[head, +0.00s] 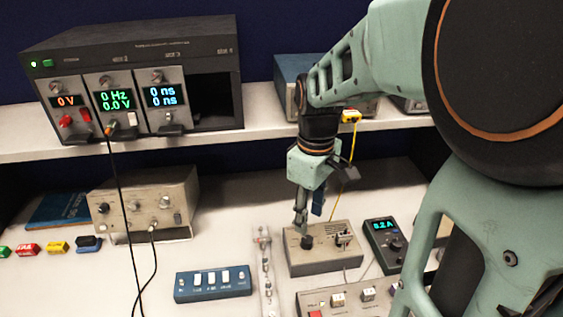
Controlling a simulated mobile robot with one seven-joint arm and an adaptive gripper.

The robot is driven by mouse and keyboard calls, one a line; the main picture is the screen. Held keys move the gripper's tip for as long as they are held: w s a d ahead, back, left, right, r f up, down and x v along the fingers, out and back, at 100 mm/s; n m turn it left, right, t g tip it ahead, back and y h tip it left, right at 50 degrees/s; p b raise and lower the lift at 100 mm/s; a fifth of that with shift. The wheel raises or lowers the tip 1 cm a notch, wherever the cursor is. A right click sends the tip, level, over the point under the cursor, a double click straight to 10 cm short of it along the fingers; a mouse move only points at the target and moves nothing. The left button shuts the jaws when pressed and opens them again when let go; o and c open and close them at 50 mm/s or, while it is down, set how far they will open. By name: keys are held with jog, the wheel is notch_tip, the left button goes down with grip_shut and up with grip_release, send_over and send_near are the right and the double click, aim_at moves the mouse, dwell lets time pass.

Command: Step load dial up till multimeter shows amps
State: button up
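A dark handheld meter (386,246) with a lit teal display, probably the multimeter, lies on the bench at the right. Its display seems to read 0.2A. A beige box (322,262) stands to its left, with a black knob (307,242) on its top panel, likely the load dial. My gripper (300,224) points down just above and slightly left of this knob. I cannot tell whether it touches the knob. The fingers look narrow and close together, but their gap is too small to make out.
An instrument rack (140,80) with lit displays stands on the upper shelf (30,145). A beige unit (146,203) and a blue switch box (213,284) are at the left. Another control box (345,300) sits in front. A black cable (118,190) hangs from the rack.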

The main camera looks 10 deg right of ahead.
aim_at(307, 238)
notch_tip(307, 238, down, 7)
jog(key=shift+f, duration=0.2)
jog(key=shift+c, duration=0.5)
grip_shut()
